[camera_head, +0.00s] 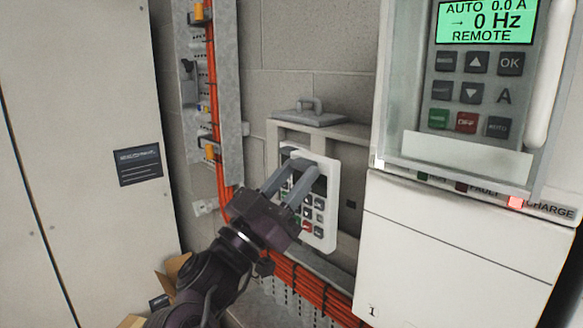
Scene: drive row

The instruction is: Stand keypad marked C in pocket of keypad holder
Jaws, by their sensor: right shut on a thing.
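My right gripper (297,180) is shut on a pale-framed keypad (319,209) with a dark screen and several small buttons, a green and a red one among them. The fingers cross its upper face. The keypad is upright, slightly tilted, in front of a grey wall-mounted frame (347,143), which looks like the keypad holder. The keypad hides much of this frame, so I cannot tell whether it is in a pocket or only in front of it. No letter C can be read on it. My left gripper is not in view.
A drive cabinet (458,235) with a lit display (487,20) and its own keypad marked A stands close on the right. A handled grey plate (309,113) sits above the frame. Orange cables (214,85) run down the left and below. A large cabinet (80,220) fills the left.

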